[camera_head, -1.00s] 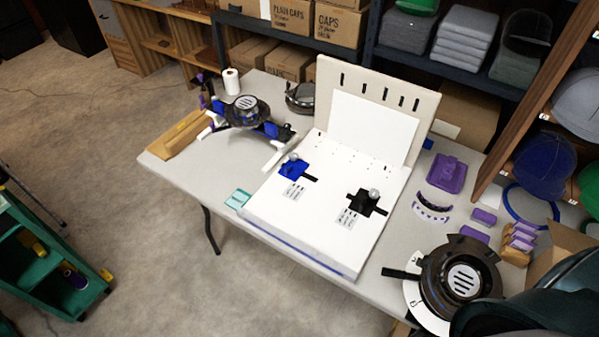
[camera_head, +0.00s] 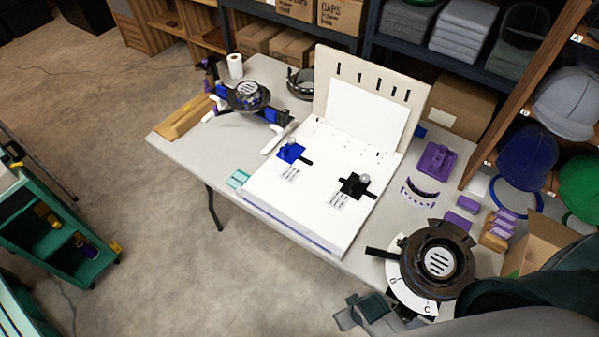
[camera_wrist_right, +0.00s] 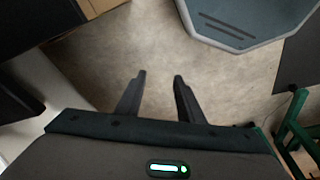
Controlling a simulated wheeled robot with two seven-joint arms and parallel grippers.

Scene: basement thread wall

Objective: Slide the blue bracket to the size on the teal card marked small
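The blue bracket (camera_head: 291,151) sits at the upper left of the white board (camera_head: 314,205), with a small grey knob on it. A printed label lies just in front of it. The teal card (camera_head: 238,179) lies on the table by the board's left corner; its writing is too small to read. My right gripper (camera_head: 343,313) is low at the bottom edge, in front of the table and away from the bracket. In the right wrist view its two fingers (camera_wrist_right: 159,85) are apart, with only floor between them. My left gripper is not in view.
A black bracket (camera_head: 353,187) with a knob sits to the right on the same board. An upright slotted panel (camera_head: 415,92) stands behind. A dark round device on a lettered dial (camera_head: 398,282) is at the table's front right. Purple parts (camera_head: 436,160) lie on the right.

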